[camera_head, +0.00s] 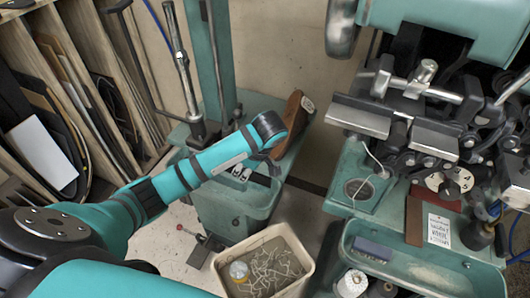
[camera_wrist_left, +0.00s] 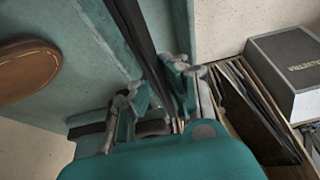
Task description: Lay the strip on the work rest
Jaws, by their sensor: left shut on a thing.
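My left gripper (camera_wrist_left: 156,98) shows best in the left wrist view, its two fingers shut on a long dark strip (camera_wrist_left: 133,28). The strip extends away from the fingers above a teal surface. In the head view my left arm reaches over the teal stand in the middle, and its wrist hides most of the gripper. I cannot clearly make out the held strip there. I cannot tell for certain which part is the work rest. My right gripper is not in view.
A brown leather piece (camera_head: 292,120) stands beyond my left wrist. A cream bin (camera_head: 306,270) with scraps is on the floor. The teal stitching machine (camera_head: 440,25) and its tray (camera_head: 425,270) fill the right side. Racks of sheets (camera_head: 70,95) stand left; a grey box (camera_wrist_left: 287,75) is right in the wrist view.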

